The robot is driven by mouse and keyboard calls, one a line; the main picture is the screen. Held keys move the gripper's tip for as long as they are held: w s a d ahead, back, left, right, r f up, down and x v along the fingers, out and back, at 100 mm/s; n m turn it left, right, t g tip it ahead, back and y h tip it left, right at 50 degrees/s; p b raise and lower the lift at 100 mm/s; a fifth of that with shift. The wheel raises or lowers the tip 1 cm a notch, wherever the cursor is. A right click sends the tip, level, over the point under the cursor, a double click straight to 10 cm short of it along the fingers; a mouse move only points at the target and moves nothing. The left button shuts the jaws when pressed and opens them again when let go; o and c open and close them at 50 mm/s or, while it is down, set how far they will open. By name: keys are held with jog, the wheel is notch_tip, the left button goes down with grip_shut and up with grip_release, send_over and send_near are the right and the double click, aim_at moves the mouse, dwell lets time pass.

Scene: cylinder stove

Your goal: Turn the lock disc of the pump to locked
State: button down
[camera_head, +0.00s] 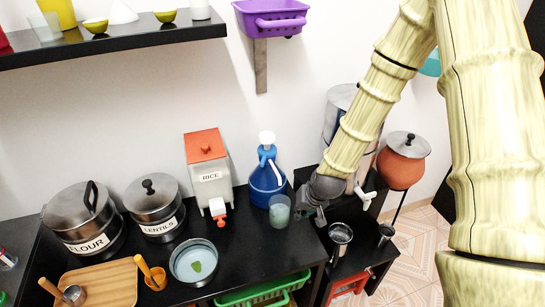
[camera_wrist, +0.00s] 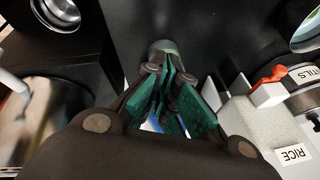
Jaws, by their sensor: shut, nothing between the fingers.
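The pump (camera_head: 267,180) is a blue bottle with a white top (camera_head: 267,137), standing upright at the back of the black counter. Its lock disc cannot be made out at this size. A greenish translucent cup (camera_head: 279,211) stands just in front of the pump. My gripper (camera_head: 303,208) is to the right of the pump and cup, apart from the pump. In the wrist view my gripper (camera_wrist: 168,85) is shut and empty, with green finger pads. The cup (camera_wrist: 162,47) shows beyond the fingertips; a small blue patch (camera_wrist: 152,122) shows between the fingers, mostly hidden.
A rice dispenser (camera_head: 209,172) stands left of the pump. Lentils (camera_head: 153,205) and flour (camera_head: 84,215) pots stand further left. A bowl (camera_head: 194,262) is in front. A metal cup (camera_head: 340,238) and clay pot (camera_head: 403,160) are right. A purple basket (camera_head: 272,17) hangs above.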

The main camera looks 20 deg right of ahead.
jog(key=w+d+r+m+t+y, duration=0.1)
jog(key=w+r, duration=0.4)
jog(key=r, duration=0.4)
jog(key=w+d+r+t, duration=0.1)
jog(key=w+r, duration=0.4)
jog(key=r, duration=0.3)
jog(key=p, duration=0.3)
send_near(273, 165)
jog(key=shift+w+d+f, duration=0.7)
jog(key=shift+w+f, duration=1.05)
jog(key=shift+f, duration=0.55)
jog(key=shift+w+a+r+p, duration=0.1)
jog(key=shift+w+a+p, duration=0.25)
jog(key=shift+a+p, duration=0.2)
jog(key=shift+w+a+p, duration=0.35)
jog(key=shift+a+p, duration=0.1)
jog(key=shift+a, duration=0.25)
jog(key=shift+w+a+y, duration=0.25)
jog(key=shift+a+y, duration=0.05)
jog(key=shift+a, duration=0.2)
